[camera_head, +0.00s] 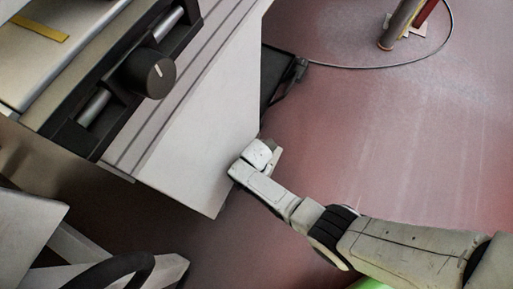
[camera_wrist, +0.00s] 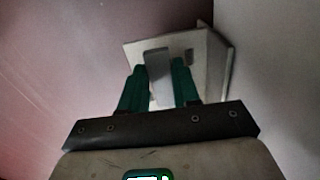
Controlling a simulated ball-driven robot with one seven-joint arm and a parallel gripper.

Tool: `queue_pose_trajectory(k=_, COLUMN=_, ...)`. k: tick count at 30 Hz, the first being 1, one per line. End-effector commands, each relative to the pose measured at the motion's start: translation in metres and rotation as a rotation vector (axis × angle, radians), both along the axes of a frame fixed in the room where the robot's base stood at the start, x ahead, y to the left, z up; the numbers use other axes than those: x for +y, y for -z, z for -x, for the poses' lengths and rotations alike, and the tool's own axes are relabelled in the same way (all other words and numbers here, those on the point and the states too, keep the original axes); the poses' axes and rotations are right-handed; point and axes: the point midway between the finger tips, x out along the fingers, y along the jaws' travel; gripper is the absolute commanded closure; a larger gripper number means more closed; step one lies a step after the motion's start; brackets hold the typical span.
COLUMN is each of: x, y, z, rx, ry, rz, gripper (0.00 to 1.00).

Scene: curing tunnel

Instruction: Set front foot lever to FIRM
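In the wrist view, a flat grey lever (camera_wrist: 158,70) stands out from a pale, box-like bracket (camera_wrist: 197,48). The two green fingers of my gripper (camera_wrist: 159,75) lie on either side of the lever, close to its edges. I cannot tell whether they press on it or whether a thin gap remains. In the head view, my gripper (camera_head: 256,160) is at the lower right edge of the machine's pale side panel (camera_head: 205,135). The lever and fingertips are hidden there. No FIRM marking is readable in either view.
The machine carries a black knob (camera_head: 150,73) on a dark rail at upper left. A dark tray-like part (camera_head: 276,75) juts out beyond the panel. A post (camera_head: 398,25) with a cable (camera_head: 400,62) stands at upper right. Reddish floor (camera_head: 370,130) lies open on the right.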

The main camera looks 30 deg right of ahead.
Motion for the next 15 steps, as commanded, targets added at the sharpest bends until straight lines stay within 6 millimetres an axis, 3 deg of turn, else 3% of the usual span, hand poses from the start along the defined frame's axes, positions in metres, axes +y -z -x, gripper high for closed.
queue_pose_trajectory(k=7, x=0.0000, y=0.0000, z=-0.0002, rx=-0.001, ry=-0.001, rz=-0.001, gripper=0.46)
queue_pose_trajectory(k=15, x=0.0001, y=-0.0018, z=-0.0003, rx=-0.001, ry=-0.002, rz=-0.001, gripper=0.45)
